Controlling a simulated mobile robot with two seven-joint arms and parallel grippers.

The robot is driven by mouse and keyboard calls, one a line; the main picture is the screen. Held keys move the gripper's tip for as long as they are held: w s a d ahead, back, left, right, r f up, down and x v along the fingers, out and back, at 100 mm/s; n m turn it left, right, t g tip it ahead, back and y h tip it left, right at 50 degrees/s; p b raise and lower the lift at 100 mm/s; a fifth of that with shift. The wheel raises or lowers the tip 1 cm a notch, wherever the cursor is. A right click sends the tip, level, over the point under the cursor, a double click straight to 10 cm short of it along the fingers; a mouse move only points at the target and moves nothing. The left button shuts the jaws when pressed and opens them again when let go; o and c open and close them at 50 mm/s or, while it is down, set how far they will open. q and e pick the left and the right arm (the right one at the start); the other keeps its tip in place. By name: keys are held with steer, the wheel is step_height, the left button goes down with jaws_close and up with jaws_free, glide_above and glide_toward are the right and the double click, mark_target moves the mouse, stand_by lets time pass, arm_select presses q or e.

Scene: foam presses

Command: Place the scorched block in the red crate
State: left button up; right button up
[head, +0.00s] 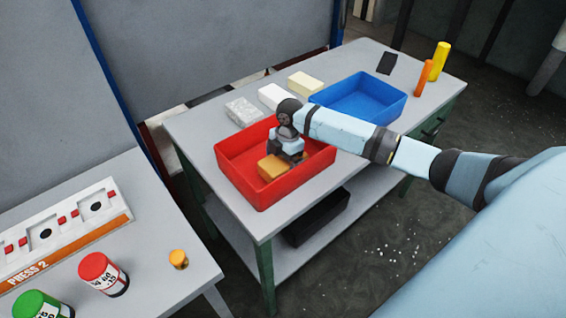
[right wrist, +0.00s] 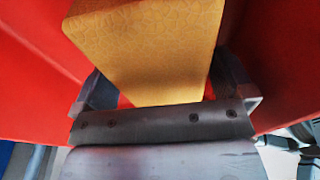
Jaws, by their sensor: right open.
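The scorched block (head: 272,168) is orange-brown and lies inside the red crate (head: 262,198), near its front wall. In the right wrist view the block (right wrist: 150,45) shows large, with fine crack-like marks and red crate walls (right wrist: 35,75) on both sides. My right gripper (head: 287,158) reaches down into the crate at the block. Its jaws are open, with one finger on each side of the block's near end. Whether the block touches the crate floor is hard to tell. My left gripper is not in view.
A blue crate (head: 361,98) stands right of the red one. White, speckled and cream blocks (head: 305,84) lie along the table's back edge. Yellow (head: 440,61) and orange (head: 424,78) cylinders stand at the far end. A press panel (head: 66,232) and cans (head: 103,274) are at left.

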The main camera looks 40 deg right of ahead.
step_height(320, 180, up, 11)
steer(key=d, duration=0.1)
steer(key=shift+d+b, duration=0.35)
steer(key=shift+f, duration=0.1)
